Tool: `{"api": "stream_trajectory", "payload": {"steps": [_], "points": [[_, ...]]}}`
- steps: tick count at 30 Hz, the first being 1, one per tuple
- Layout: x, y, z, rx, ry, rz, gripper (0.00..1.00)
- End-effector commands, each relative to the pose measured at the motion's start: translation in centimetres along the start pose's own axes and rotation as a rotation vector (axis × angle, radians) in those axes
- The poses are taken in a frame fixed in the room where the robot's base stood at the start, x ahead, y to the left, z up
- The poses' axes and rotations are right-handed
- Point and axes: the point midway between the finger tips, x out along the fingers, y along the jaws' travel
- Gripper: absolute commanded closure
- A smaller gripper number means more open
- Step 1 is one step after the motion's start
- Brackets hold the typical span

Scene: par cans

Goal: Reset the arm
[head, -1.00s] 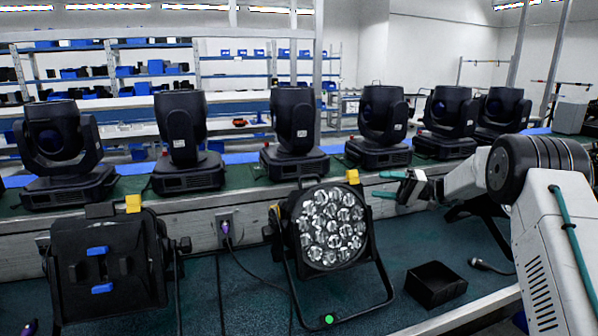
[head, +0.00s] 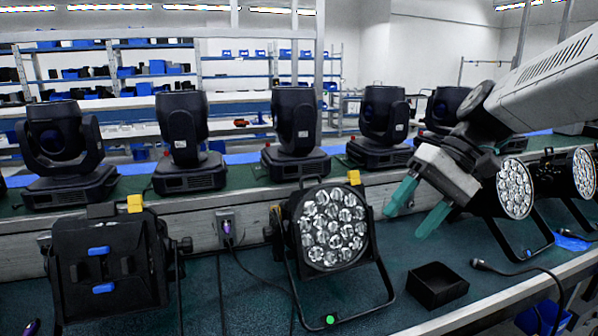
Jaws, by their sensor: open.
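My gripper (head: 418,207) hangs from my white arm on the right side of the head view. Its two teal fingers point down and to the left and stand apart, with nothing between them. It is above the bench, right of the round par can (head: 331,228) with clear lenses and apart from it. The black open box (head: 437,291) lies on the bench below the gripper. My arm hides part of the moving-head lights at the back right.
A black par can (head: 108,268) shows its back at the left. More par cans (head: 516,188) stand at the right. Several moving-head lights (head: 296,125) line the raised rear shelf. A cable (head: 510,270) lies at the front right.

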Motion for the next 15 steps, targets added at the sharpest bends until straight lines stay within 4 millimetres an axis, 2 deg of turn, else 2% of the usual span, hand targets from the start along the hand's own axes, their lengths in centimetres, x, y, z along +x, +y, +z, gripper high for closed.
{"api": "stream_trajectory", "payload": {"steps": [1,6,12,15], "points": [[0.2,0.1,2.1,0.006,0.008,0.052,0.37],[1.2,1.6,8.1,0.039,0.041,0.227,0.37],[2.5,4.3,14.3,0.068,0.110,0.423,0.37],[3.1,5.9,16.7,0.078,0.149,0.506,0.37]]}}
